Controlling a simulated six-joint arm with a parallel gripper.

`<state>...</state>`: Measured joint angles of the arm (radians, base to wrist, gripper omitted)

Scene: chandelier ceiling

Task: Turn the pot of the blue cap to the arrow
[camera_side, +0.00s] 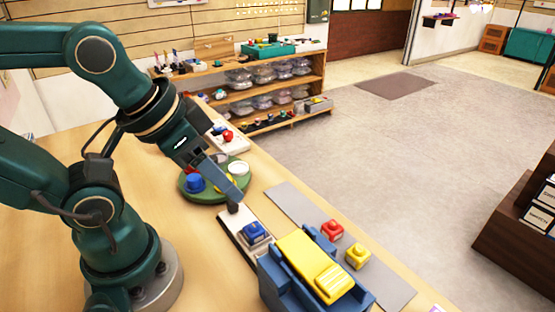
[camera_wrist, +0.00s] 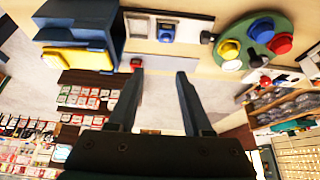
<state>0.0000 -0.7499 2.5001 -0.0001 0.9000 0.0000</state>
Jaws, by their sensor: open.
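A round green tray (camera_side: 216,199) stands on the table and holds pots with a blue cap (camera_side: 195,183), a red cap, a yellow cap and a white cap (camera_side: 239,168). In the wrist view the tray (camera_wrist: 250,64) is at upper right, with the blue cap (camera_wrist: 262,28) at its far side, the yellow cap (camera_wrist: 229,48) and red cap (camera_wrist: 281,44). My gripper (camera_wrist: 160,73) is open and empty. In the side view it reaches across the tray and partly hides the yellow cap. I cannot make out an arrow.
A white board (camera_side: 233,227) carries another blue item (camera_side: 254,231) and a dark knob. A blue holder (camera_side: 283,283) with a yellow block (camera_side: 310,262) stands in front. A red pot (camera_side: 332,229) and yellow pot (camera_side: 357,256) sit on a grey strip. Bare table lies left of the board.

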